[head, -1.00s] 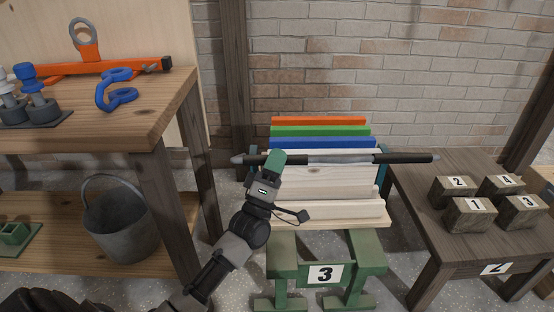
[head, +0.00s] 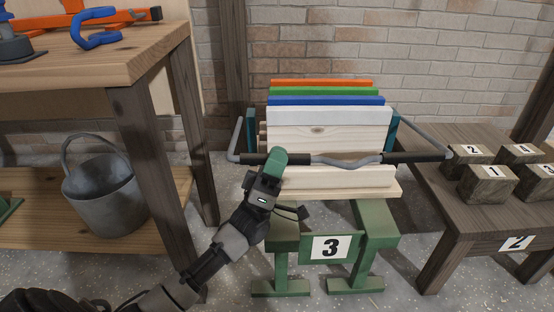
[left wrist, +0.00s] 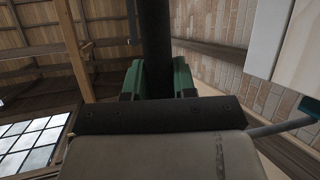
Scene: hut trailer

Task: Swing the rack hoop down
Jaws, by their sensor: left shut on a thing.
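The rack hoop (head: 330,160) is a grey bent bar with black grip sleeves, in front of the upright boards in the head view. Its side arms run back to teal brackets (head: 391,131) at the rack's sides. My left gripper (head: 277,158) is shut on the left black sleeve of the hoop. In the left wrist view the dark sleeve (left wrist: 156,45) passes between the green fingers (left wrist: 158,78). The rack (head: 350,187) stands on a green trestle marked 3 (head: 285,240). My right gripper is not in view.
Boards with orange, green, blue and white tops (head: 322,100) stand in the rack. At right a dark table (head: 440,215) holds numbered wooden blocks (head: 487,182). At left a wooden workbench (head: 110,65) has a metal bucket (head: 103,200) on its lower shelf. A brick wall is behind.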

